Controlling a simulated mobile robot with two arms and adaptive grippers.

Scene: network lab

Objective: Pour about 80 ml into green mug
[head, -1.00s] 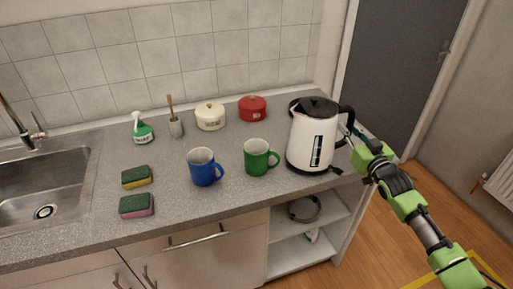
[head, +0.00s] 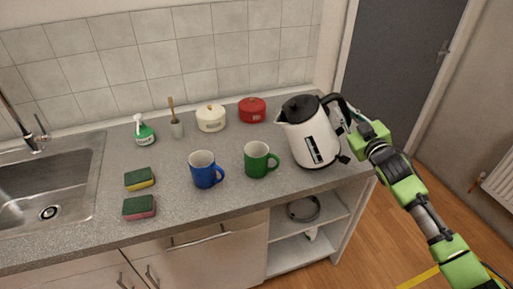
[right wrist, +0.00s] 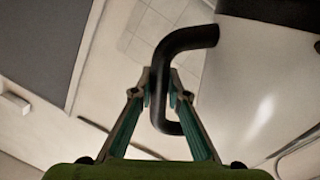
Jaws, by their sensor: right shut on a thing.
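The green mug (head: 257,160) stands upright on the counter, its handle to the right. A white kettle (head: 312,137) with a black lid and black handle is tilted to the left, its spout up and to the right of the green mug. My right gripper (head: 347,122) is shut on the kettle's black handle, which shows between the fingers (right wrist: 163,100) in the right wrist view. No stream of liquid shows, and the inside of the mug is too small to read. My left gripper is not in view.
A blue mug (head: 204,170) stands left of the green mug. A red pot (head: 252,110) and a cream pot (head: 211,119) stand behind. Two sponges (head: 139,207), a green soap bottle (head: 143,132) and a brush holder (head: 176,128) are further left, by the sink (head: 45,190).

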